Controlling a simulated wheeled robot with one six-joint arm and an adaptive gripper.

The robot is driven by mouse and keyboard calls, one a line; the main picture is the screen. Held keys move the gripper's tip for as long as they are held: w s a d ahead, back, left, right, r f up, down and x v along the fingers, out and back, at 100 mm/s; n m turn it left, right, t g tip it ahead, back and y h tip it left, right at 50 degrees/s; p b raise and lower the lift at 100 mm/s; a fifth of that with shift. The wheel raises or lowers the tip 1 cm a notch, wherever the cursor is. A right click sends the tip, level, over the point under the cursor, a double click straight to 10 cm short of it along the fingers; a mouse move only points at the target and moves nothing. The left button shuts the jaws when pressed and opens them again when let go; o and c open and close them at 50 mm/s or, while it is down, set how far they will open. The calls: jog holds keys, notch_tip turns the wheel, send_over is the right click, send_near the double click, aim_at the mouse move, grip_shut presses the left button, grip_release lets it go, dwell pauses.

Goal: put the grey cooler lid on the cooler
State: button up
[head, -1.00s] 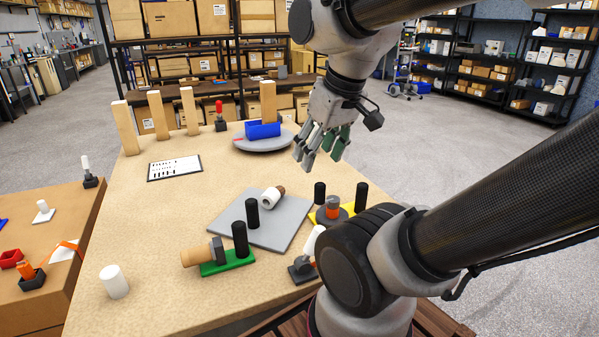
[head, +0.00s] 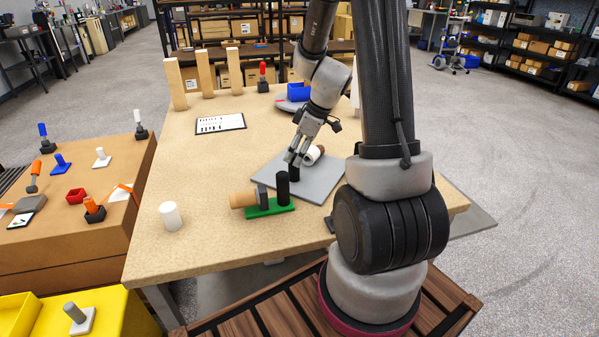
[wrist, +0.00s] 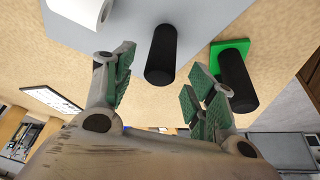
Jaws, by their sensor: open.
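I cannot make out anything that is clearly a cooler. A flat grey square plate (head: 318,186) lies on the table and could be the grey lid, but I cannot be sure. A black upright post (head: 294,174) stands on it, with a white roll (head: 311,155) behind. My gripper (head: 297,157) is open and empty, pointing down just above the post. In the wrist view the black post (wrist: 160,55) shows beyond and between the fingers of my gripper (wrist: 168,78), apart from them. My arm hides the table's right side.
A green base (head: 268,208) with a black post and a tan roller stands in front of the plate. A white cylinder (head: 171,216) is at the table's left. A blue box (head: 299,92) and wooden blocks stand at the back. The table's left middle is clear.

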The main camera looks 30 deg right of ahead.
aim_at(290, 166)
jog(key=x, duration=0.6)
jog(key=shift+f, duration=0.35)
grip_shut()
jog(key=shift+r, duration=0.15)
